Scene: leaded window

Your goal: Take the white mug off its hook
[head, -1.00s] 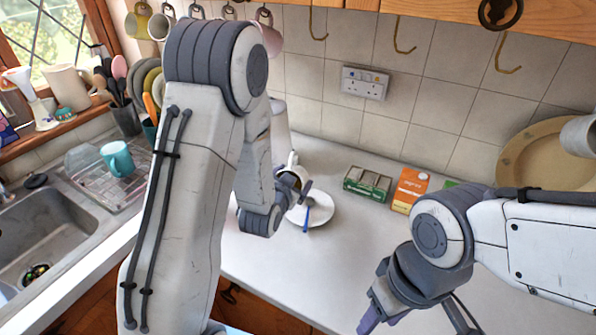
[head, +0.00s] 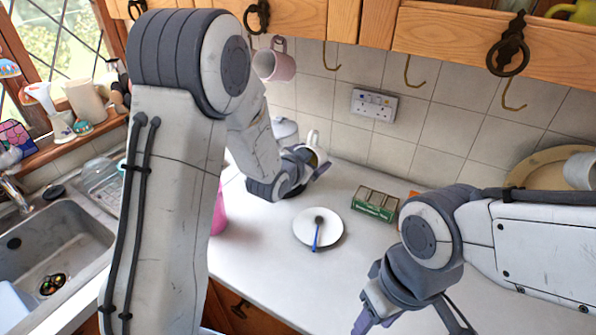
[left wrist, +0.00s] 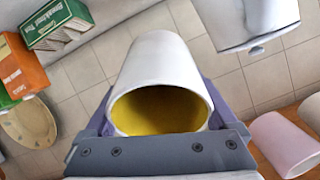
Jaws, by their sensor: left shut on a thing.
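A white mug with a yellow inside (left wrist: 160,75) is held in my left gripper (left wrist: 160,100); its open mouth faces the left wrist camera. In the head view the white mug (head: 316,150) is near the tiled wall, above and behind the plate, with its handle up. It is not on any hook. My left gripper (head: 318,172) is shut on it, partly hidden by my own arm. My right gripper (head: 376,322) hangs low at the bottom edge, cut off by the frame, and its opening is unclear.
A pink mug (head: 276,62) hangs from the cupboard's underside. Empty brass hooks (head: 409,74) hang to its right. Below are a white plate (head: 318,226) with a blue-handled brush, a green tea box (head: 376,206) and a wall socket (head: 373,105). The front counter has free room.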

